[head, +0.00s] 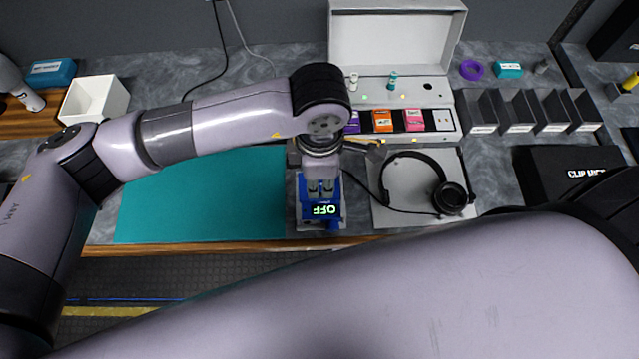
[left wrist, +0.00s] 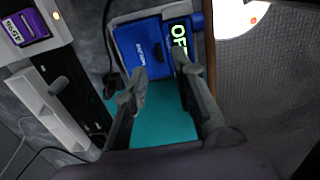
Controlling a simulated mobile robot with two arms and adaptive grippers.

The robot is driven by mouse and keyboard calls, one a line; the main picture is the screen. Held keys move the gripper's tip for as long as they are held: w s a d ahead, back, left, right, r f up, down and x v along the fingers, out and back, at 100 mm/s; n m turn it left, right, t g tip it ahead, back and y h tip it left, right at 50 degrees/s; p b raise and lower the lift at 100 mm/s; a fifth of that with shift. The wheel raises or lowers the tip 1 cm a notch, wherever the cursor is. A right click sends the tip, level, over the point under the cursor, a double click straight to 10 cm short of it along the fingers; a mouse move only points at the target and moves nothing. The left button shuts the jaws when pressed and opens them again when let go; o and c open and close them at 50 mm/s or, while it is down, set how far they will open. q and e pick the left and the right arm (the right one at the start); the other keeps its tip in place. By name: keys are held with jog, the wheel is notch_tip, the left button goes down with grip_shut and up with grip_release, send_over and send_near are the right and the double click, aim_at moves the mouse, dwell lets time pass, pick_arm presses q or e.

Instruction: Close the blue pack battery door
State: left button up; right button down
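I cannot tell whether this panel is the battery door, nor how far the door stands open. My left gripper (head: 320,188) is over the pack and hides its rear part. In the left wrist view its fingers (left wrist: 160,67) are apart with nothing between them, close to the pack. My right gripper is not in view.
A teal mat (head: 200,200) lies left of the pack. A headset (head: 440,185) on a grey pad lies to the right. Behind are an open white case (head: 398,30) and colored packs (head: 383,121). My other arm link fills the foreground.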

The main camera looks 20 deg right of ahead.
pick_arm(q)
notch_tip(320, 180, up, 7)
jog(key=shift+s+f, duration=0.1)
jog(key=shift+f, duration=0.05)
dwell(0.5)
